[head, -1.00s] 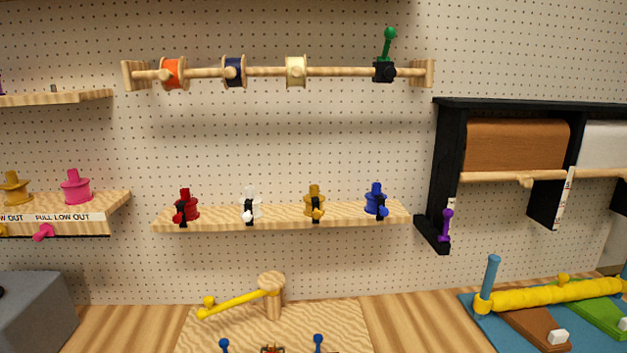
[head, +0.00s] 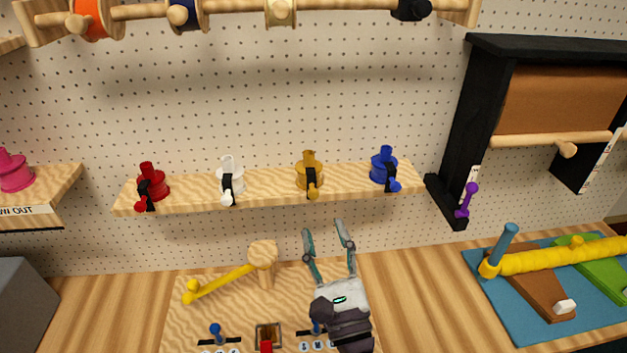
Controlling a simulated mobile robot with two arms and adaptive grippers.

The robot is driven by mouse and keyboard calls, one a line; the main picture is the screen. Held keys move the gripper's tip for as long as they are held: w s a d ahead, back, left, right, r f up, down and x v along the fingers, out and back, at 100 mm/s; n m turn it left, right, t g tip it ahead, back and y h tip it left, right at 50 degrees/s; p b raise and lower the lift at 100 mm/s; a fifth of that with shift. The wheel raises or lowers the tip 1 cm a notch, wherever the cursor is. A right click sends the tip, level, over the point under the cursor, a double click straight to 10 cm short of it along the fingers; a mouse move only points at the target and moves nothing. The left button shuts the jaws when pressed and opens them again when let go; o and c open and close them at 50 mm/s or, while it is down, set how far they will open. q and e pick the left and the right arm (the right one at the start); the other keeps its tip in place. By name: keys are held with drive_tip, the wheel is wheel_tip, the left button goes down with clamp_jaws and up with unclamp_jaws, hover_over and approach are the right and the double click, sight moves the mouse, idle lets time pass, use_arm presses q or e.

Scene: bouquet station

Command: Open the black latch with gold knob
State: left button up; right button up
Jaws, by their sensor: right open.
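The black latch (head: 311,181) with a gold knob (head: 313,194) hangs at the front edge of the small wooden shelf (head: 270,189), in front of a gold spool (head: 308,164). My right gripper (head: 327,228) is open and empty, fingers pointing up, below the shelf and a little right of the gold-knob latch. It appears apart from the latch. My left gripper is not in view.
Similar black latches with a red knob (head: 141,206), white knob (head: 227,199) and blue knob (head: 395,186) line the same shelf. A yellow lever (head: 222,283) on a wooden post stands below, left of my gripper. A black-framed paper rack (head: 468,120) stands at right.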

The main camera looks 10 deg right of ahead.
sight(314, 198)
drive_tip(key=p+x, duration=0.2)
drive_tip(key=x, duration=0.6)
drive_tip(key=shift+f+p, duration=0.1)
drive_tip(key=shift+p, duration=0.2)
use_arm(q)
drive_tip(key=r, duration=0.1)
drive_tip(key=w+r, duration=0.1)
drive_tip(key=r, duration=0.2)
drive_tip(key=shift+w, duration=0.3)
use_arm(e)
drive_tip(key=shift+w, duration=0.4)
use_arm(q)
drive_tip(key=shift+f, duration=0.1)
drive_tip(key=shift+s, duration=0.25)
use_arm(e)
clamp_jaws()
